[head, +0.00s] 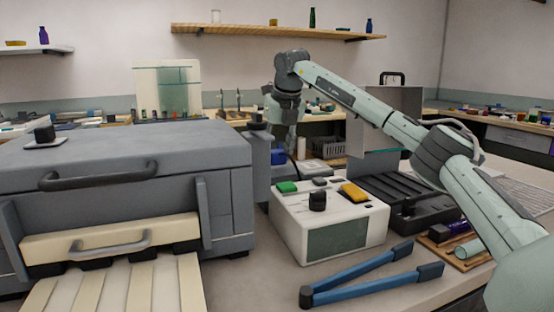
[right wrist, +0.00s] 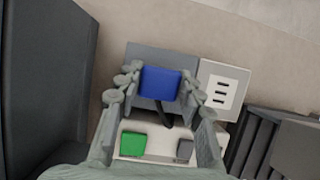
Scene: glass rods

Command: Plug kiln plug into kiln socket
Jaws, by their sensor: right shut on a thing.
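The blue kiln plug (right wrist: 160,83) sits between the fingertips of my right gripper (right wrist: 161,75) in the right wrist view, and a short dark cable runs from it. The gripper is shut on it. The plug (head: 278,156) also shows in the head view, just behind the white control box, below my right gripper (head: 282,144). A pale plate with three dark slots, which looks like the kiln socket (right wrist: 220,91), lies just right of the plug in the right wrist view. The plug is apart from the slots. My left gripper is out of view.
The control box (head: 335,248) has green and yellow buttons and a dark knob. The large grey kiln (head: 130,160) stands at left. Blue-handled tongs (head: 365,276) lie in front. A black slotted tray (head: 400,195) is at right.

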